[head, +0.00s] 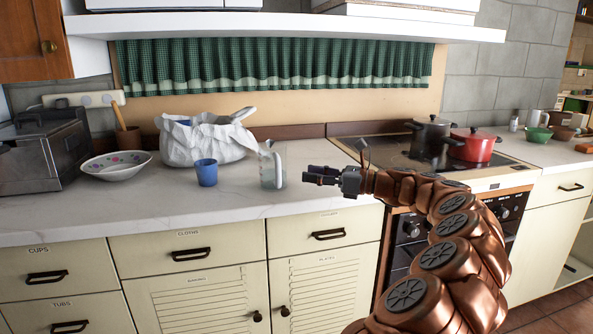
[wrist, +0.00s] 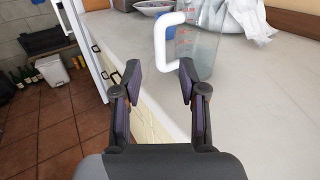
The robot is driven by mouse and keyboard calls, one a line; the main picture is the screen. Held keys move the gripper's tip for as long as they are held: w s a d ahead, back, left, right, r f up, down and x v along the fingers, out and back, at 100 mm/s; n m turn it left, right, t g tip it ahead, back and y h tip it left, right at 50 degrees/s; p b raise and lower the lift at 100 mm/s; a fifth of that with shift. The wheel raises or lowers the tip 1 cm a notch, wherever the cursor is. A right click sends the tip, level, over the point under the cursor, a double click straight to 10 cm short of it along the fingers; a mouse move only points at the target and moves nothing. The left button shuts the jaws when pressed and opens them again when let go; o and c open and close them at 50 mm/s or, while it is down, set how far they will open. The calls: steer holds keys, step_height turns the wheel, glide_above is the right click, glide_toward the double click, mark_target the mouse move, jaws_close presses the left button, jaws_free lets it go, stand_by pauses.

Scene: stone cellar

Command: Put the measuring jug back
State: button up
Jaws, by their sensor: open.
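The measuring jug (head: 271,168) is clear with a pale handle and stands upright on the white worktop. In the wrist view the jug (wrist: 203,48) shows red markings, and its white handle (wrist: 160,42) is on its left side. My gripper (head: 312,176) is at the right of the jug, above the worktop and apart from it. In the wrist view my gripper (wrist: 160,75) is open and empty, with the jug beyond its fingertips.
A blue cup (head: 206,173), a white crumpled bag (head: 200,142) and a patterned bowl (head: 116,166) stand left of the jug. A hob with a dark pot (head: 431,135) and a red pot (head: 473,147) is at the right. Labelled drawers (head: 190,249) lie below the worktop.

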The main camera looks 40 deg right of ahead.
steer(key=shift+v, duration=1.2)
steer(key=a+n+g+y, duration=0.2)
steer(key=a+n+g, duration=0.65)
steer(key=a, duration=1.55)
steer(key=s+a+f+n+g+h, duration=0.1)
steer(key=s+a+f+n+g, duration=0.2)
steer(key=a, duration=0.4)
steer(key=s+a+f+n+g+h, duration=0.1)
steer(key=s+a+f+n, duration=0.3)
steer(key=a, duration=0.4)
steer(key=s+a+f+n+g+h, duration=0.35)
steer(key=s+f+n, duration=0.35)
steer(key=s, duration=0.5)
steer(key=s+d+f+n+h, duration=0.3)
steer(key=s+f, duration=0.1)
steer(key=s, duration=0.2)
steer(key=s+d+f+n+g+h, duration=0.1)
steer(key=s+d+f+n+h, duration=0.2)
steer(key=s, duration=0.4)
steer(key=shift+d+f+n+g+h, duration=0.35)
steer(key=shift+d+f, duration=0.25)
steer(key=shift+d, duration=0.1)
